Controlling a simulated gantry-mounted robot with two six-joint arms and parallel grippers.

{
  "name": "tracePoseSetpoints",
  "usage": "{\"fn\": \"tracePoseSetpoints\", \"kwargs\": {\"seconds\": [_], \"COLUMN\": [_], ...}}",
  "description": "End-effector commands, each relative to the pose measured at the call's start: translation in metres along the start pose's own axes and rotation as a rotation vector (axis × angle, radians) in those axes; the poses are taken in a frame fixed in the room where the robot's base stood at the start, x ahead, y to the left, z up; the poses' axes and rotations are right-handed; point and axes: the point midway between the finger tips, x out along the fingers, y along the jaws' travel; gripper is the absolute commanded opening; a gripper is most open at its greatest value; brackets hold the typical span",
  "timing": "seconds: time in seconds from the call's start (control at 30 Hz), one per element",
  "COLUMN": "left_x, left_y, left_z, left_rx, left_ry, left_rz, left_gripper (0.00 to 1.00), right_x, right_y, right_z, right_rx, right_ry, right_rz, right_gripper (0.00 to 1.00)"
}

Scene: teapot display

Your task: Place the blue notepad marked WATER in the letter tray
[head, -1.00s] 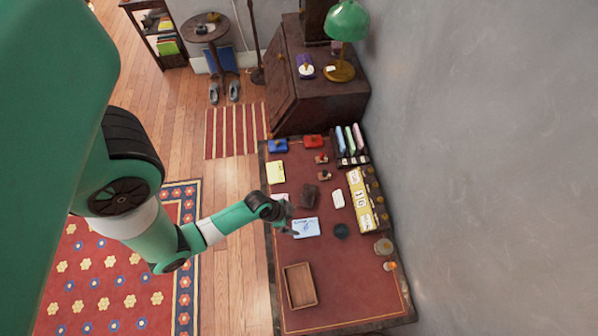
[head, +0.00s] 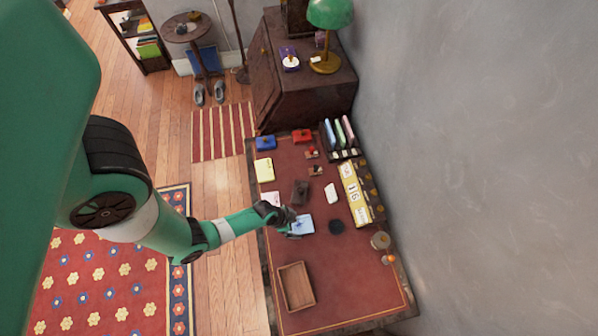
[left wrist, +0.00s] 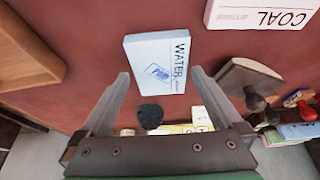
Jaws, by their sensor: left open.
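The light blue notepad marked WATER (head: 304,226) lies flat on the red desk top. In the left wrist view the notepad (left wrist: 158,65) shows its printed word along the right side. My left gripper (head: 291,226) is at the notepad's left edge in the head view. In the left wrist view my left gripper (left wrist: 160,76) is open, with its fingers on either side of the notepad and nothing gripped. A shallow wooden tray (head: 296,287), likely the letter tray, sits near the front of the desk. Its corner (left wrist: 25,55) shows in the left wrist view. My right gripper is out of view.
A white COAL pad (left wrist: 262,14) lies near the notepad. A dark round object (head: 336,227) is to its right, and a dark brown block (head: 300,192) is behind it. A yellow calendar stand (head: 356,195) lines the wall side. Desk space between notepad and tray is clear.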

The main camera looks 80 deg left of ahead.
Motion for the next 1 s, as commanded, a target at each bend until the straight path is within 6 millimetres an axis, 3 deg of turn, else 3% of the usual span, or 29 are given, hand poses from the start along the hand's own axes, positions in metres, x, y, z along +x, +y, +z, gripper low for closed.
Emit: {"fn": "tracePoseSetpoints", "kwargs": {"seconds": [0.03, 0.1, 0.33, 0.77, 1.0], "left_x": [0.0117, 0.0167, 0.0162, 0.016, 0.0143], "left_y": [0.0, -0.0001, -0.0002, -0.0003, -0.0003], "left_z": [0.0006, -0.0002, -0.0009, -0.001, -0.0017], "left_rx": [0.001, 0.001, 0.001, 0.001, 0.001], "left_ry": [0.001, 0.001, 0.001, 0.002, 0.002], "left_rz": [0.0, 0.0, -0.001, -0.001, -0.001], "left_gripper": [1.0, 1.0, 1.0, 0.23, 0.2], "right_x": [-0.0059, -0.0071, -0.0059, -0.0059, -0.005], "right_y": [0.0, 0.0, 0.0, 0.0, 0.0], "right_z": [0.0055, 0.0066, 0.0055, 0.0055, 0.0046], "right_rx": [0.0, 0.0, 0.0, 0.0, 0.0], "right_ry": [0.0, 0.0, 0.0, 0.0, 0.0], "right_rz": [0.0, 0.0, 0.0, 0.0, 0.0], "right_gripper": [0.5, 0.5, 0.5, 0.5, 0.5]}}
